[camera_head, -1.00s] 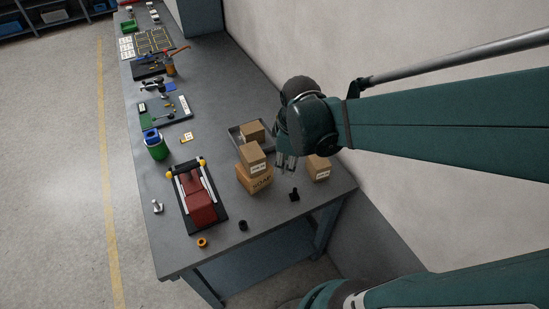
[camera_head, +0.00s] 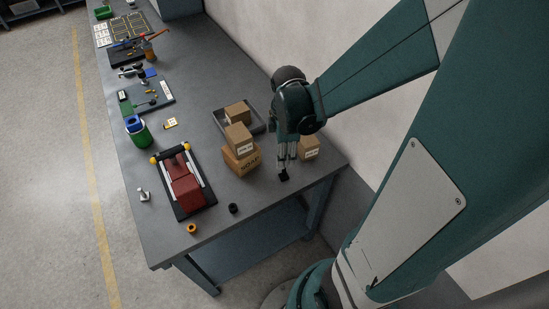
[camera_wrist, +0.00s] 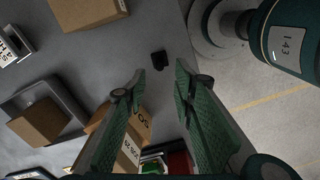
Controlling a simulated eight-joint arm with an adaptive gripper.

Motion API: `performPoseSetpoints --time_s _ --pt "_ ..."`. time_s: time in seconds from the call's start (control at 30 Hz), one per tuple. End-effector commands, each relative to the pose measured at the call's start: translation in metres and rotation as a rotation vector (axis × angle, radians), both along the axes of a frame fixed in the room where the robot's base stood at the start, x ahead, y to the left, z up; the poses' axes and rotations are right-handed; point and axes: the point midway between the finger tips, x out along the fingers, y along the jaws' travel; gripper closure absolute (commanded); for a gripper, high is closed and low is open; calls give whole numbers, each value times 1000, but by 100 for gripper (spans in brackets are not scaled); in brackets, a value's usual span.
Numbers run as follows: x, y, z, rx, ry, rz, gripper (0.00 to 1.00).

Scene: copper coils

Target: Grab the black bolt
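The black bolt (camera_head: 283,176) lies on the grey workbench near its right end, in front of the small boxes. It also shows in the wrist view (camera_wrist: 160,60) as a dark piece just beyond the gap between my fingertips. My gripper (camera_head: 287,157) points down just above and behind the bolt. In the wrist view its green ridged fingers (camera_wrist: 160,72) are apart with nothing between them. Whether a fingertip touches the bolt cannot be told.
Stacked cardboard boxes (camera_head: 240,158) stand left of my gripper, and another box (camera_head: 308,148) stands close on its right. A grey tray (camera_head: 258,128) lies behind.

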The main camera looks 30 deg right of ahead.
Motion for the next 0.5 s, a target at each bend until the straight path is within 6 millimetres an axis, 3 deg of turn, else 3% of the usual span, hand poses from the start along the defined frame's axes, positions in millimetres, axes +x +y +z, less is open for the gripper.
performPoseSetpoints --time_s 0.5 --pt "0 0 -21 0 -1 -1 74"
